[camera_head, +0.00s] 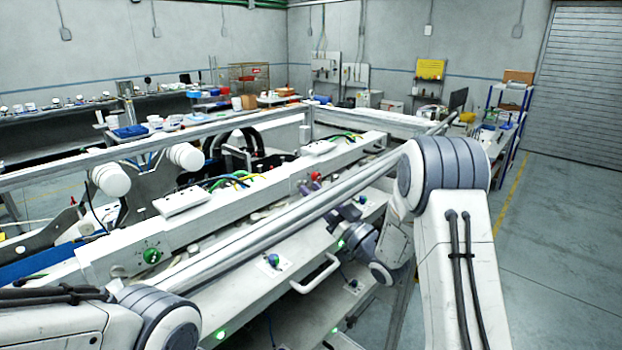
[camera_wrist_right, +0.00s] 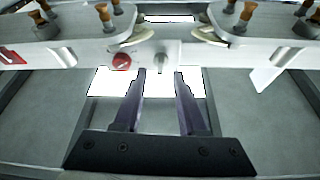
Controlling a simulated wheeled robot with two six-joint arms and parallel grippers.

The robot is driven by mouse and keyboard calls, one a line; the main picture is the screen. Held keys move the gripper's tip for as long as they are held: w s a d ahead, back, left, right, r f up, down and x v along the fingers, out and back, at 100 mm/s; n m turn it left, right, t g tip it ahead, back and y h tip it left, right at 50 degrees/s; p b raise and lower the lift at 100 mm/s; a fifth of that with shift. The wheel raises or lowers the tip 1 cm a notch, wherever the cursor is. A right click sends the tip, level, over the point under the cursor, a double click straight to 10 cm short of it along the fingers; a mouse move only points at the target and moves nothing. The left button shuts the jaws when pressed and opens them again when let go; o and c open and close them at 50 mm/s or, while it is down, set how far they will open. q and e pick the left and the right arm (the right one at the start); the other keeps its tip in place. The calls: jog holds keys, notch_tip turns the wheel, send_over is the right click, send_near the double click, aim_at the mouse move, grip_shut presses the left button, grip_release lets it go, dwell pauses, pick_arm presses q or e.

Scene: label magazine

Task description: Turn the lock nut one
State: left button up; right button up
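My right gripper (camera_wrist_right: 160,74) is open in the right wrist view, with two dark purple fingers apart and nothing between them. Just beyond its fingertips is a small grey cylindrical part (camera_wrist_right: 161,62) on a pale bar; I cannot tell whether it is the lock nut. A red round knob (camera_wrist_right: 121,61) sits left of it on the same bar. In the head view my right gripper (camera_head: 346,213) is small, partly behind my own wrist, beside the machine's front rail. My left arm enters at lower left, and its gripper is out of view.
The long white machine frame (camera_head: 225,203) carries a green knob (camera_head: 152,256) and a red knob (camera_head: 315,176). A metal rail (camera_head: 262,237) and a white handle (camera_head: 316,275) lie near my arms. In the wrist view, orange-brown pegs (camera_wrist_right: 104,14) stand above both sides. Open floor (camera_head: 570,240) lies right.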

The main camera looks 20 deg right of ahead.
jog(key=shift+x, duration=0.8)
pick_arm(q)
jog(key=shift+r, duration=0.55)
pick_arm(e)
grip_shut()
pick_arm(q)
notch_tip(320, 180, down, 4)
jog(key=b, duration=0.3)
jog(key=shift+r, duration=0.2)
pick_arm(e)
jog(key=shift+n+g+y, duration=0.3)
jog(key=shift+n+y, duration=0.2)
jog(key=shift+n, duration=0.7)
